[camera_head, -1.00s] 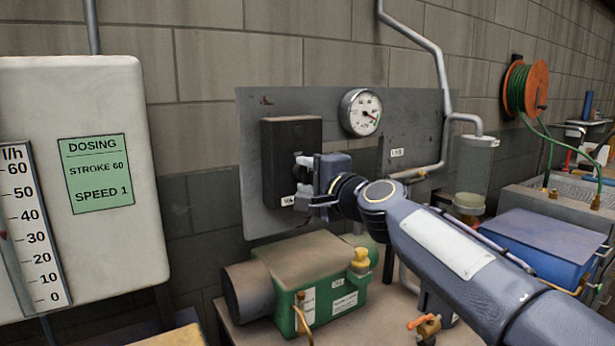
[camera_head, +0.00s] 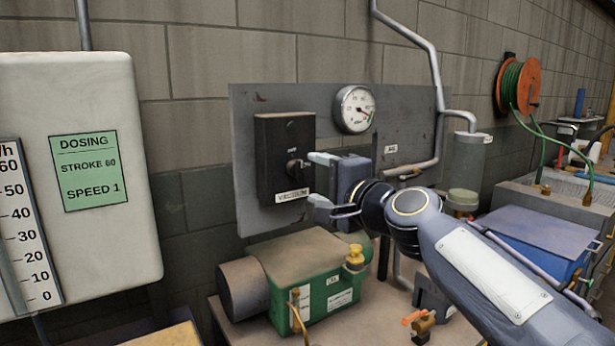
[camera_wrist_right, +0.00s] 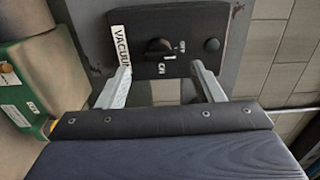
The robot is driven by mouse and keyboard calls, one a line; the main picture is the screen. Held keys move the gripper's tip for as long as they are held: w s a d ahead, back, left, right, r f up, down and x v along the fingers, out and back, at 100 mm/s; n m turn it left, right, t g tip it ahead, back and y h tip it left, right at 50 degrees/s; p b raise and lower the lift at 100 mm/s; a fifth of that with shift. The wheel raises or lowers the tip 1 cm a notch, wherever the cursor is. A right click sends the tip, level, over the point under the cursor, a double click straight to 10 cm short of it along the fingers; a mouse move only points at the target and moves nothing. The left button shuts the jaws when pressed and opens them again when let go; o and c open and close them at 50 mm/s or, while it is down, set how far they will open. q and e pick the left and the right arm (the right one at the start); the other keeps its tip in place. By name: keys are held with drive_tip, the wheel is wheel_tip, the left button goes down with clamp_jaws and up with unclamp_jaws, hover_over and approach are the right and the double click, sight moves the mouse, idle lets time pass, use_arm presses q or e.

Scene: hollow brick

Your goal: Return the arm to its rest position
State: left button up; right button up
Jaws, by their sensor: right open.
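My right gripper (camera_head: 316,179) is open and empty, just in front of and to the right of the black vacuum switch box (camera_head: 272,146) on the grey panel. In the right wrist view, its two fingers (camera_wrist_right: 160,84) point at the box, with the black rotary knob (camera_wrist_right: 158,47) beyond and between them, apart from both. The knob (camera_head: 297,164) also shows at the box's right side in the head view. A white label reading VACUUM (camera_wrist_right: 121,44) is on the box. My right arm (camera_head: 480,262) comes in from the lower right. My left gripper is not in view.
A pressure gauge (camera_head: 355,109) is on the panel (camera_head: 410,112) above the gripper. A green pump (camera_head: 318,277) stands below it. A blue box (camera_head: 530,240) and grey pipes are to the right. A white dosing cabinet (camera_head: 95,230) is at the left.

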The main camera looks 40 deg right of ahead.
drive_tip(key=shift+s+a, duration=0.1)
drive_tip(key=shift+s, duration=0.65)
drive_tip(key=shift+f, duration=0.1)
drive_tip(key=s+a+f+n+g+y+p, duration=0.25)
drive_tip(key=a+f+n, duration=0.25)
drive_tip(key=a+f, duration=0.25)
drive_tip(key=s+a+f+n+g+y+p, duration=0.1)
drive_tip(key=s+a+f+n+g+y, duration=0.25)
drive_tip(key=a+f+n, duration=0.35)
drive_tip(key=s+a+f+n+g+p, duration=0.1)
drive_tip(key=s+a+f+n+g, duration=0.1)
drive_tip(key=s+f, duration=0.3)
drive_tip(key=s+a+f+n+g+p, duration=0.1)
drive_tip(key=s+a+f+n+g, duration=0.1)
drive_tip(key=s+f, duration=0.4)
wheel_tip(320, 180, down, 3)
drive_tip(key=shift+r+n+g, duration=0.1)
drive_tip(key=shift+n+g, duration=0.6)
drive_tip(key=shift+g, duration=0.5)
drive_tip(key=shift+a, duration=0.1)
